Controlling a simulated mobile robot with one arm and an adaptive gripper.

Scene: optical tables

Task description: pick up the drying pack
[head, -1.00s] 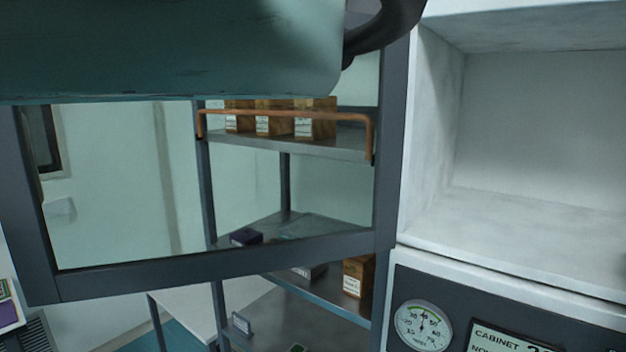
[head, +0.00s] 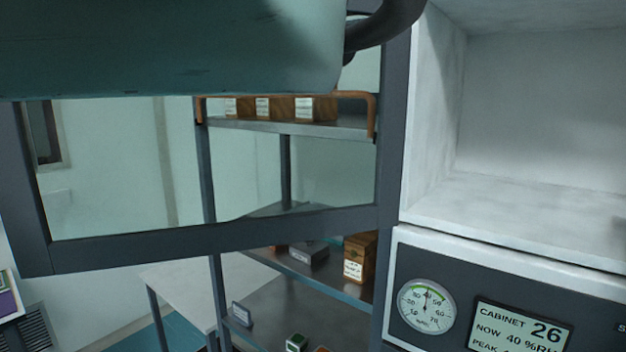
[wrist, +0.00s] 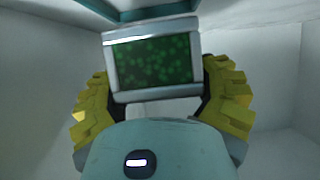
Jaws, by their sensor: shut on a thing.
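The drying pack (wrist: 152,62), a pale-framed block with a dark green speckled face, shows in the wrist view. My gripper (wrist: 160,85) has its yellow ribbed fingers on both sides of the pack and is shut on it. The pack is held in front of the wrist, inside a pale-walled space. The head view does not show the gripper or the pack; a large part of my arm fills its upper left.
The cabinet (head: 430,205) at right has an open, pale compartment above a dial gauge (head: 426,306) and a display (head: 522,330). Its glazed door (head: 130,258) stands open at left. Behind it, a shelf rack (head: 290,128) holds several brown boxes.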

